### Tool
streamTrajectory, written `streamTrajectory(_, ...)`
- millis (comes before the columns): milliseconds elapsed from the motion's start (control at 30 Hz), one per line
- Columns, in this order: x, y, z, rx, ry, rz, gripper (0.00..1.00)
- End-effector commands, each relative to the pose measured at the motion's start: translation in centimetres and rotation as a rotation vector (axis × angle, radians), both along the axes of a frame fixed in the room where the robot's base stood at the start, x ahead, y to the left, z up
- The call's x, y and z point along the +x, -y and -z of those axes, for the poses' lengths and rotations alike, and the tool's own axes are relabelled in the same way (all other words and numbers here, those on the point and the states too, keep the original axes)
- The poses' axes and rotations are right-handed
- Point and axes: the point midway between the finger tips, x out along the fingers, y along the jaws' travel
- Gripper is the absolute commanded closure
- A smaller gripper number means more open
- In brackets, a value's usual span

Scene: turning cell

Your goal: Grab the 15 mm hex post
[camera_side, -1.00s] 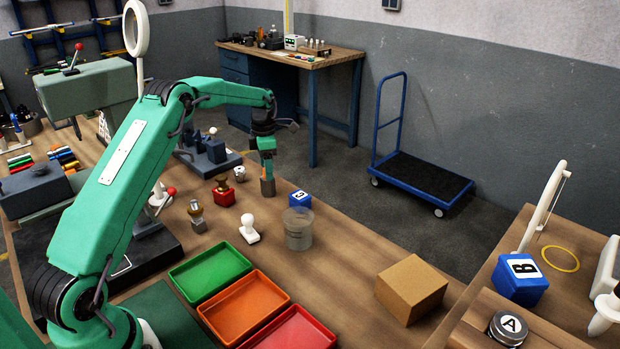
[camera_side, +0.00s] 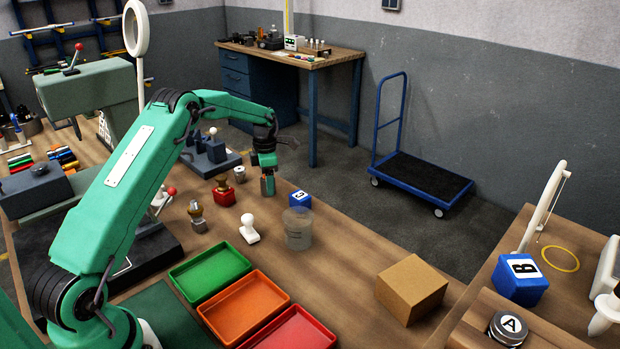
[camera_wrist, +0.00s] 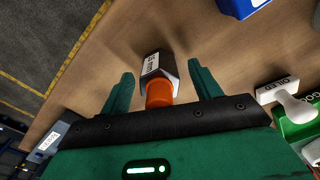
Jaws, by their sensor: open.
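The hex post (camera_wrist: 160,66) is a grey six-sided piece with a white label and an orange part (camera_wrist: 159,94) at its near end. In the wrist view it lies between the two green fingers of my gripper (camera_wrist: 161,86), with a gap on each side. In the side view my gripper (camera_side: 268,184) is low over the bench, with its fingers down around the post. The post is mostly hidden there behind the fingers. My gripper is open and holds nothing. The label's print is too small to read surely.
Near my gripper are a blue cube (camera_side: 300,199), a clear jar (camera_side: 298,230), a red-based piece (camera_side: 223,194), a white knob (camera_side: 249,230) and a small pale nut-like piece (camera_side: 240,174). Green (camera_side: 210,272), orange (camera_side: 243,307) and red (camera_side: 290,332) trays lie in front. A cardboard box (camera_side: 411,288) stands to the right.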

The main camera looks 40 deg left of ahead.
Motion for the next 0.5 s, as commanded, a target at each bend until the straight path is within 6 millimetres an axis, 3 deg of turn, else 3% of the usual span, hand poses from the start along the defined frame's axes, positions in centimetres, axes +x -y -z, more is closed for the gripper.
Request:
streamTrajectory(167,0.01,0.00,-0.04,0.000,0.000,0.000,0.37)
streamTrajectory(200,0.01,0.00,-0.04,0.000,0.000,0.000,0.41)
streamTrajectory(500,0.01,0.00,-0.05,0.000,0.000,0.000,1.00)
